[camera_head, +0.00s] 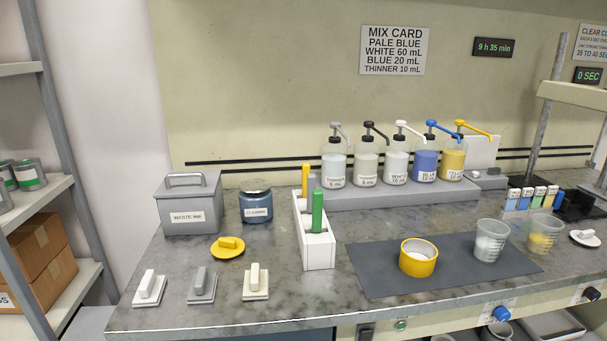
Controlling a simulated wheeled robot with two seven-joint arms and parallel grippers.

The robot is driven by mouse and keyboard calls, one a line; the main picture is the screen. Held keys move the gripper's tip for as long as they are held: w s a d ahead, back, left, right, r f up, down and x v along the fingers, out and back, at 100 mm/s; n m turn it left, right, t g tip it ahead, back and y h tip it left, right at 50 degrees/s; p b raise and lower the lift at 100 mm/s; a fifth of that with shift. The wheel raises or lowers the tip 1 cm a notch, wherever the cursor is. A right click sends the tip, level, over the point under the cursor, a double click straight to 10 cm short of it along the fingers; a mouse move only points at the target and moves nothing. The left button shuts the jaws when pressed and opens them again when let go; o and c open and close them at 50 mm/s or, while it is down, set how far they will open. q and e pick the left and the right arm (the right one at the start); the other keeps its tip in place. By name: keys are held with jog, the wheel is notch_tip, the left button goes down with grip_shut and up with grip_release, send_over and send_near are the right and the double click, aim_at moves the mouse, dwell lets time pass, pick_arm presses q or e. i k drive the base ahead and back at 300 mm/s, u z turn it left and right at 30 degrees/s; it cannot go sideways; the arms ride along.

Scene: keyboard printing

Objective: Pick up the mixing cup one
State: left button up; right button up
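Two clear plastic cups stand upright at the right of the counter. One clear cup (490,241) has whitish contents and stands on the dark mat (385,279). The other clear cup (542,234) has yellow in it and stands just right of the first, by the mat's right edge. I cannot read a label that tells which is mixing cup one. A short yellow round container (418,259) with a white inside sits on the mat left of the cups. Neither of my grippers is in view.
Several pump bottles (396,167) stand on a grey riser (345,199) behind the mat. A white holder (318,250) with yellow and green-handled tools, a grey waste bin (189,205) and a dark blue jar (256,206) are left. Small handled pads line the front left.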

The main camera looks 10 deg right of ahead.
aim_at(491, 234)
jog(key=z, duration=1.1)
